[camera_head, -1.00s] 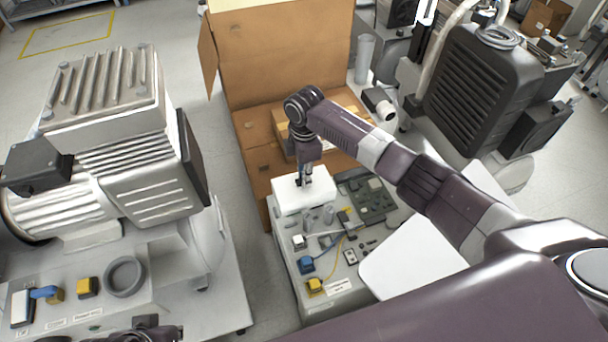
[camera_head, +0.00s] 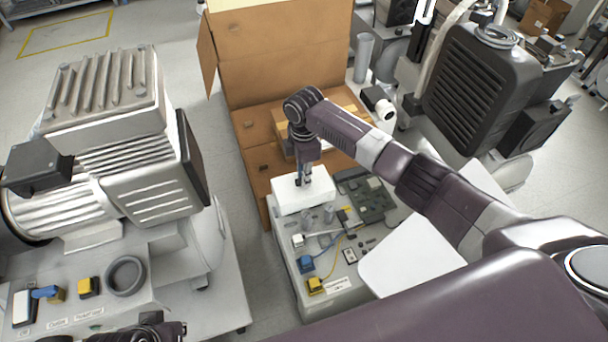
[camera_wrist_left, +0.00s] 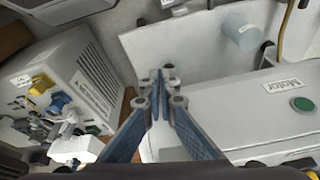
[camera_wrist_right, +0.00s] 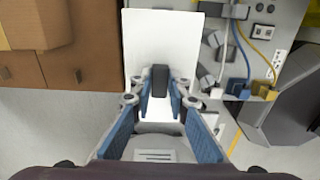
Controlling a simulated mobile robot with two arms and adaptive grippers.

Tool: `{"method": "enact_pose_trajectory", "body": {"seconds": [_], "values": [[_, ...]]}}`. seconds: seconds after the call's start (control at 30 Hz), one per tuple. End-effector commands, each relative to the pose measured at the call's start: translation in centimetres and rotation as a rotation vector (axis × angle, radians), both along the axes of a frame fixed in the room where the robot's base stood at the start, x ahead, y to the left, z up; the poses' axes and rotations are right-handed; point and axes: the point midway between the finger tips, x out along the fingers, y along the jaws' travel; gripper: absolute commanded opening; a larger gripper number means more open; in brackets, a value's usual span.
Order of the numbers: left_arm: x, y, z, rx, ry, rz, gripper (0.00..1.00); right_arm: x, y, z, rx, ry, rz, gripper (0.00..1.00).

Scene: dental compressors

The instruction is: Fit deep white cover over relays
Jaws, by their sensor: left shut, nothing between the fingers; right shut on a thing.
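The deep white cover (camera_head: 290,197) is a white box at the back left of the control panel (camera_head: 318,290). It also fills the middle of the right wrist view (camera_wrist_right: 183,40). My right gripper (camera_head: 304,183) is above it, shut on the dark handle (camera_wrist_right: 160,80) on the cover's top. The relays do not show; the cover may hide what lies under it. My left gripper (camera_wrist_left: 162,75) is shut and empty in the left wrist view, near a grey housing labelled Motor (camera_wrist_left: 240,110). In the head view only a dark part of my left arm shows at the bottom left.
Blue and yellow connectors (camera_head: 315,285) and grey cylinders stand in front of the cover. A white flat panel (camera_head: 405,262) lies to the right. A cardboard box (camera_head: 285,60) stands behind. A large grey compressor (camera_head: 115,150) fills the left.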

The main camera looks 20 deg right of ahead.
Motion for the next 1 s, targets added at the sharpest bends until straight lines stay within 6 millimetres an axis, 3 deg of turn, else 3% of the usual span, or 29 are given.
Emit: {"method": "enact_pose_trajectory", "body": {"seconds": [0.57,1.0], "values": [[0.2,-0.1,-0.6,-0.002,0.002,-0.001,0.00,0.0,0.0,-0.4,0.001,-0.001,0.000,0.00],[-0.8,0.0,0.4,0.000,0.006,-0.001,0.00,0.0,0.0,-1.7,0.001,-0.001,0.000,0.00]]}}
